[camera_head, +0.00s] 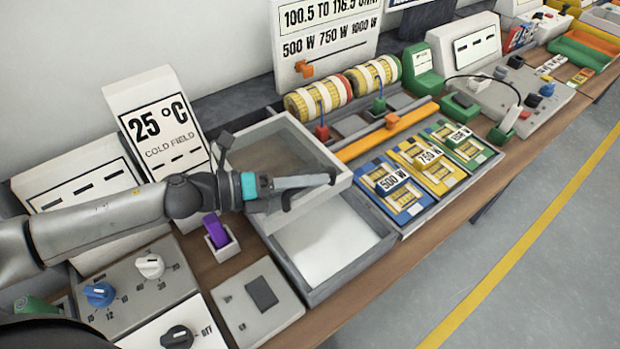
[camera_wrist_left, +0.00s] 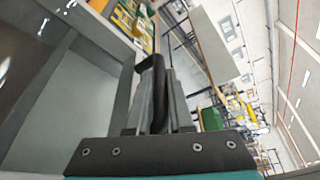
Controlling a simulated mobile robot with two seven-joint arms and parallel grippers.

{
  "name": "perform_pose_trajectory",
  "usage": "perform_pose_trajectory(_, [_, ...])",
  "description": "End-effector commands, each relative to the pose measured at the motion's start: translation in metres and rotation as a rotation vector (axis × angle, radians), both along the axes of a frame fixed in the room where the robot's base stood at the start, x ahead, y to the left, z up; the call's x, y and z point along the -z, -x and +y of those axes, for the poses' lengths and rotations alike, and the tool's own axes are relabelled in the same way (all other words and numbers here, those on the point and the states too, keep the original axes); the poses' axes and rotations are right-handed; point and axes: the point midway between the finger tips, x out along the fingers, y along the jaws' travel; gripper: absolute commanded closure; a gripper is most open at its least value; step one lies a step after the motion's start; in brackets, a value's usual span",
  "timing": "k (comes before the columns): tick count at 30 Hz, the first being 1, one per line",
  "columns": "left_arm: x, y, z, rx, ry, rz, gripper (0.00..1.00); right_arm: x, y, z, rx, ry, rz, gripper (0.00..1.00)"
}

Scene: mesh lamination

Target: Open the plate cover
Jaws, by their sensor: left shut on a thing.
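The plate cover (camera_head: 268,147) is a pale frame with a grey see-through panel. In the head view it is raised and tilted above a grey tray (camera_head: 341,283) with a white plate surface (camera_head: 327,240) inside. A clear gap shows between the cover's front edge and the tray. My left gripper (camera_head: 308,188) is shut at the cover's front edge. In the left wrist view, my left gripper's fingers (camera_wrist_left: 155,92) close around a dark handle (camera_wrist_left: 148,64) beside the cover. Part of the cover is hidden behind my gripper. My right gripper is not in view.
A purple switch (camera_head: 216,230) stands just left of the tray. Knob panels (camera_head: 137,290) lie at the lower left. Coloured wattage cards (camera_head: 390,186) and an orange bar (camera_head: 385,133) lie to the right. A cold field sign (camera_head: 160,128) stands behind. The aisle floor is clear.

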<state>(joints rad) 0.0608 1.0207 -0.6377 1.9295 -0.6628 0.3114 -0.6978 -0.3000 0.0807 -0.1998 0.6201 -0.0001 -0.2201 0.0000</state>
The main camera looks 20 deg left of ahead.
Motion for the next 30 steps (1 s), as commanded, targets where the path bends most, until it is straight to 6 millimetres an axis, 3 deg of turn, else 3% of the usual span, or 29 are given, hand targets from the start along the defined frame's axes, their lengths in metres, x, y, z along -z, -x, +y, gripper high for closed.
perform_pose_trajectory(26, [0.0001,0.0002,0.0000,0.001,0.000,0.000,1.00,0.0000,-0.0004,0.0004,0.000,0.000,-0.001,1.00])
perform_pose_trajectory(30, [0.0022,-0.0075,0.0089,0.000,-0.004,-0.002,1.00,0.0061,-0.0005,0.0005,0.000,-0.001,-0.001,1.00])
